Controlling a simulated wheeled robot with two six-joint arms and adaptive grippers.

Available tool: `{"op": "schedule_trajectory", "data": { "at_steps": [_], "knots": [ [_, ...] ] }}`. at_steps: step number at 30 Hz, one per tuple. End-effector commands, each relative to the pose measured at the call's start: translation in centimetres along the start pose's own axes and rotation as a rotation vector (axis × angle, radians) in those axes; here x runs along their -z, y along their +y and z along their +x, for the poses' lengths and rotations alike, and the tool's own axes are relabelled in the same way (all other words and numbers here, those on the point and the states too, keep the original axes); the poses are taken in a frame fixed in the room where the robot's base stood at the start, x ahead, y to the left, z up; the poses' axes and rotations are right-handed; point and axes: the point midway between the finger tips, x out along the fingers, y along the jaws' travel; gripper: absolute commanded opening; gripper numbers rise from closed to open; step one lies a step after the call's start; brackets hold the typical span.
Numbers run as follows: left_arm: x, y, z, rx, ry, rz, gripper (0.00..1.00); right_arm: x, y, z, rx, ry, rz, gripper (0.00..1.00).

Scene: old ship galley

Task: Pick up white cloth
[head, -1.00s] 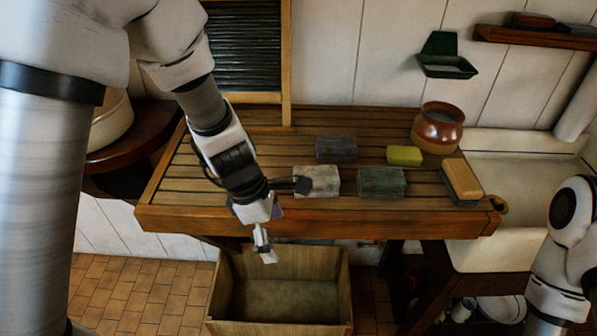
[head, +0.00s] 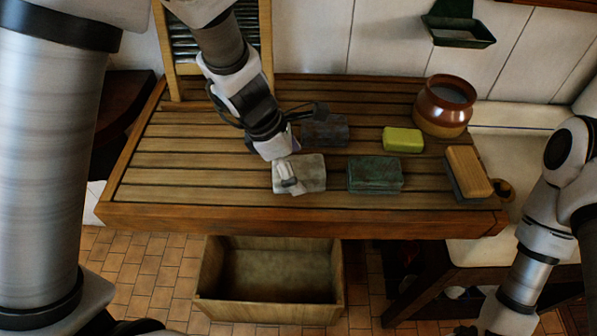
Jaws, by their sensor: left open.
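The white cloth (head: 314,173) is a folded, greyish-white pad lying flat on the slatted wooden counter, near its front edge. My left gripper (head: 290,183) is open, and its fingers show in front of the left part of the cloth. From this angle I cannot tell whether they touch it. The fingers hide a small part of the cloth. My right arm comes in at the right edge, and its gripper is not in view.
A dark green cloth (head: 375,175) lies right of the white one, and a dark grey cloth (head: 325,131) behind it. A yellow-green sponge (head: 403,140), a brush (head: 468,173) and a brown pot (head: 444,106) stand further right. A wooden crate (head: 270,312) is below on the floor.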

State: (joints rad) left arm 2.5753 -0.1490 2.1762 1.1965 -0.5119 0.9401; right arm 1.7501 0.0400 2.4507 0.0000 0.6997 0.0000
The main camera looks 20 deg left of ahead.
Motion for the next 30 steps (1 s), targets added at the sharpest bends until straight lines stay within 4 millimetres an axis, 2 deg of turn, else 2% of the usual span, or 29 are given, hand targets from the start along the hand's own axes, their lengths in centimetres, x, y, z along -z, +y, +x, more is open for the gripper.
{"op": "schedule_trajectory", "data": {
  "at_steps": [1, 4, 30],
  "knots": [
    [0.1, 0.0, 0.9, 0.002, 0.002, -0.001, 0.98, 0.0, 0.0, 0.3, 0.0, 0.001, 0.0, 0.4],
    [0.1, 0.0, 1.5, 0.0, 0.001, 0.001, 0.98, 0.0, 0.0, 0.3, 0.0, 0.001, 0.0, 0.4],
    [0.2, 0.0, 1.9, 0.0, 0.0, 0.0, 0.98, 0.0, 0.0, 0.7, 0.0, 0.001, 0.0, 0.4]
  ]
}}
